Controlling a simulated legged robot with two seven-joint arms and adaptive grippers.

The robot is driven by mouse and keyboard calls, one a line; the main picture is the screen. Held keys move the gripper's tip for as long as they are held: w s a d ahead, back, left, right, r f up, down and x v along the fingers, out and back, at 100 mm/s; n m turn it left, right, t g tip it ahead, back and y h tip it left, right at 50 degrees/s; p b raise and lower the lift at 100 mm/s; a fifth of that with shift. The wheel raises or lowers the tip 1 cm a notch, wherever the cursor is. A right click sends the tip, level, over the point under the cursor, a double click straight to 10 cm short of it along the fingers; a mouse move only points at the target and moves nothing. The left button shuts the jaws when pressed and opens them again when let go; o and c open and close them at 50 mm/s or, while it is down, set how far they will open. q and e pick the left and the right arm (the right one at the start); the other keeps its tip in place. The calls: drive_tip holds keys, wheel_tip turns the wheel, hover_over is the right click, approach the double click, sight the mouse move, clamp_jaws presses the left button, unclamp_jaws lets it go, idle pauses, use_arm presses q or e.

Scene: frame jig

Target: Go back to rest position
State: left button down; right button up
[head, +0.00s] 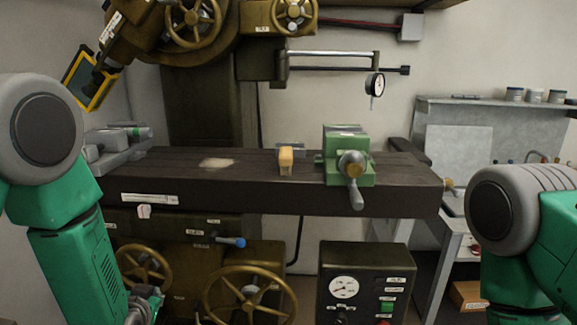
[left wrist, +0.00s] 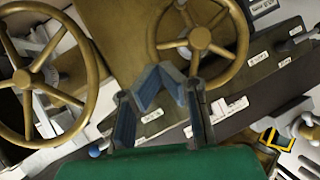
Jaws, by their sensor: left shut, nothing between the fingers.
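My left arm comes in from the left of the head view and bends down. Its left gripper (head: 146,304) shows only in part at the bottom edge, low in front of the machine and below the dark worktable (head: 290,195). In the left wrist view the blue-grey fingers of the left gripper (left wrist: 161,82) come together at the tips, shut and empty, with machine handwheels beyond them. My right arm shows at the right edge of the head view, but its gripper is out of view.
A green vise (head: 347,160) and a small yellowish block (head: 286,160) are on the worktable. Brass handwheels (head: 250,293) and a blue-tipped lever (head: 231,242) stick out below it. A control box (head: 365,262) with a gauge stands at bottom centre. A grey bench (head: 495,110) is at right.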

use_arm(q)
drive_tip(key=s+d+f+g+h+b, duration=0.15)
drive_tip(key=s+f+g, duration=0.35)
drive_tip(key=s+f, duration=1)
drive_tip(key=s+f+g+b, duration=0.1)
drive_tip(key=s+f+g, duration=0.1)
drive_tip(key=s, duration=0.9)
drive_tip(key=s+d+f+n+g+h, duration=0.1)
drive_tip(key=s+g, duration=0.3)
drive_tip(key=s, duration=0.6)
drive_tip(key=shift+s+f+g+b, duration=0.4)
drive_tip(key=shift+f, duration=0.5)
drive_tip(key=shift+w+d, duration=0.1)
drive_tip(key=shift+w, duration=0.05)
